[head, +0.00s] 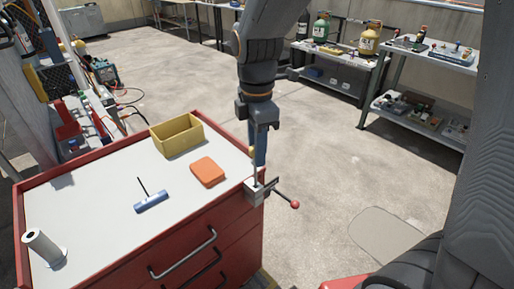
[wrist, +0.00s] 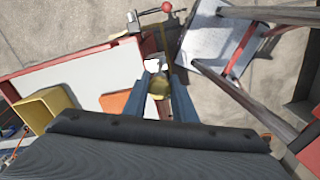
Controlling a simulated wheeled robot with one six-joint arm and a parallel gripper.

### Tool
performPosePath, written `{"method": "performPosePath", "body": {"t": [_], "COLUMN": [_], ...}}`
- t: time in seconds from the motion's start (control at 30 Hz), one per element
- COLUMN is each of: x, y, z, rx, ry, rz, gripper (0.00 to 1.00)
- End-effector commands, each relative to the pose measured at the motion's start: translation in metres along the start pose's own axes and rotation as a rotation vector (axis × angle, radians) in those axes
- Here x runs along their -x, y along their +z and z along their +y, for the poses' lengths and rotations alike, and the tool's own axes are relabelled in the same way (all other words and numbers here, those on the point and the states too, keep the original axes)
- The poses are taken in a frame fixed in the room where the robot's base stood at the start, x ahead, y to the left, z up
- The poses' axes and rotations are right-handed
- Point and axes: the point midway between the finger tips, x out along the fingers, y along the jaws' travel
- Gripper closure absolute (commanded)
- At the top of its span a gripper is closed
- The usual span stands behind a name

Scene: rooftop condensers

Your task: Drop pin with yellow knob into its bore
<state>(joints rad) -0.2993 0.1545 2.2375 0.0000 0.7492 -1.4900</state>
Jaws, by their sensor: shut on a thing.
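My gripper (head: 258,160) points down over the near right corner of the red cabinet. It is shut on the pin's yellow knob (wrist: 158,86), which shows between the two blue fingers in the wrist view. In the head view the fingers mostly hide the knob. A thin grey shaft shows below them, above a grey metal block (head: 254,193) fixed at the cabinet corner. The block carries a lever with a red ball (head: 295,204). The bore itself is not clearly visible, and I cannot tell whether the pin's tip is inside it.
The cabinet's pale top (head: 85,200) holds a yellow bin (head: 177,136), an orange case (head: 207,172), a blue-handled T-shaped tool (head: 151,201) and a pale cylinder (head: 44,247). Shelves with gas bottles stand at the back right. The floor right of the cabinet is open.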

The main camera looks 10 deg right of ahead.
Motion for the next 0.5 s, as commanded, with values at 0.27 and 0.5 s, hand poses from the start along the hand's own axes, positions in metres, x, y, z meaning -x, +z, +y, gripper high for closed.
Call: {"method": "performPosePath", "body": {"t": [0.27,0.5], "x": [-0.007,-0.012], "y": [0.000,0.000], "z": [0.000,0.000], "rx": [0.000,0.000], "ry": [-0.001,-0.001], "rz": [0.000,0.000], "gripper": [1.00,1.00]}}
